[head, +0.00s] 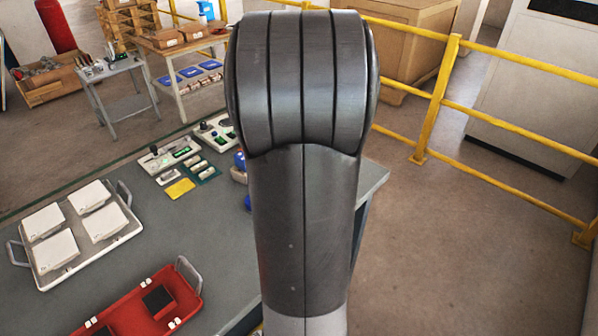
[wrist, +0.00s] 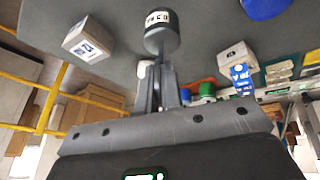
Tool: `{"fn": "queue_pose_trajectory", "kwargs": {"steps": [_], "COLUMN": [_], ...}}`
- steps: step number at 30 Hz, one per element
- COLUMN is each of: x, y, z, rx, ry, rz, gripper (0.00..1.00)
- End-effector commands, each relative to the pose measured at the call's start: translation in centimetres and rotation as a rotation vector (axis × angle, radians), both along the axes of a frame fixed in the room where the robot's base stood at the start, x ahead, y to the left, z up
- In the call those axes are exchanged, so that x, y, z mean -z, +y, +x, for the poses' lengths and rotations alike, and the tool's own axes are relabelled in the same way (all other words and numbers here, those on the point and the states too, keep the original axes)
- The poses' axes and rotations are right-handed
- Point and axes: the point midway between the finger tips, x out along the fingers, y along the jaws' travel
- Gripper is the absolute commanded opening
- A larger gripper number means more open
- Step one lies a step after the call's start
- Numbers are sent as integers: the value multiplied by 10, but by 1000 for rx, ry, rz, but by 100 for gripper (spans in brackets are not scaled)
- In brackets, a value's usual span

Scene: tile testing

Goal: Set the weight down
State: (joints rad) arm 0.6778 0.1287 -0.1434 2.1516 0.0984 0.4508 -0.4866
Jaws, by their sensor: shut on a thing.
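In the wrist view a dark cylindrical weight (wrist: 161,40) with a white label on its side sits at the tips of my gripper (wrist: 154,75). The two dark fingers are shut on its narrow end, so the grip itself is partly hidden. The grey table top lies beyond it; I cannot tell whether the weight touches the table. In the head view my own arm blocks the gripper and the weight.
The head view shows a tile tray (head: 72,272), a red tray (head: 120,328), test devices (head: 172,155) and a yellow railing (head: 437,95).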

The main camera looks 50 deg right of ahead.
Motion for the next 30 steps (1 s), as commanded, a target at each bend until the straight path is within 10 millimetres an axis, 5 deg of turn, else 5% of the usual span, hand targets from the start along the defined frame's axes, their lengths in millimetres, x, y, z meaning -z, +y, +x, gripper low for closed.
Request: {"fn": "queue_pose_trajectory", "kwargs": {"steps": [9, 21, 30], "x": [37, 42, 42], "y": [0, 0, 0], "z": [0, 1, 1], "rx": [1, 1, 1], "ry": [1, -2, -1], "rz": [1, -1, 0], "gripper": [0, 0, 28]}}
